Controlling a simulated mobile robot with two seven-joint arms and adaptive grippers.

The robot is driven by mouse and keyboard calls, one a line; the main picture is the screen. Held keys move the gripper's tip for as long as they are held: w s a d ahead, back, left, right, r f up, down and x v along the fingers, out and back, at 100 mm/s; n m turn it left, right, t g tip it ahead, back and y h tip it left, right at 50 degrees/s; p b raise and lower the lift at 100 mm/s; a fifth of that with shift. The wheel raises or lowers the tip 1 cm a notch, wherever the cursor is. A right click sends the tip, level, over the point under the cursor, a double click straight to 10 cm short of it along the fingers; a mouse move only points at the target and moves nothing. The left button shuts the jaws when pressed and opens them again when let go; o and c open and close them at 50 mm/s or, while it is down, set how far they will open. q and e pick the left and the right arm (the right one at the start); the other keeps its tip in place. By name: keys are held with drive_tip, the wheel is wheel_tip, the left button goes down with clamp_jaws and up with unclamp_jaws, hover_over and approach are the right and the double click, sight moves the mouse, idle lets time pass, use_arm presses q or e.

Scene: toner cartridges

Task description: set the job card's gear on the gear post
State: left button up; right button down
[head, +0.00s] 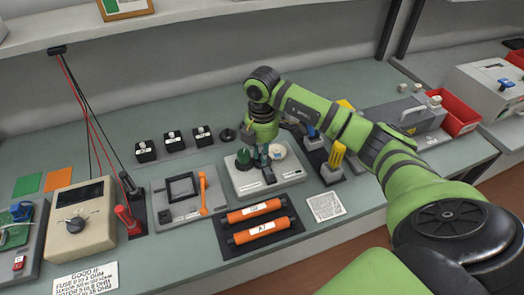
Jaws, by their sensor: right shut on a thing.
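My right gripper (256,158) points down over the light grey gear unit (280,180) near the middle of the bench. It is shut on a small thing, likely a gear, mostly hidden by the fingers. A dark green round part (243,158) shows at the gripper's left, and a beige round part (278,151) sits on the unit at its right. The gear post is not clearly visible behind the fingers. My left gripper is not in view.
Three black labelled blocks (173,139) and a black disc (228,134) lie behind. Two orange cartridges (258,211) lie in front. A grey fixture with an orange lever (203,192) is at the left. Yellow- and blue-handled tools (336,156) stand close at the right.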

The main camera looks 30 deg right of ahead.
drive_tip(key=shift+f, duration=0.15)
drive_tip(key=c, duration=1.1)
unclamp_jaws()
drive_tip(key=shift+r, duration=0.45)
wheel_tip(320, 180, up, 11)
drive_tip(key=shift+d+r, duration=0.1)
drive_tip(key=shift+d, duration=0.05)
drive_tip(key=shift+s, duration=0.1)
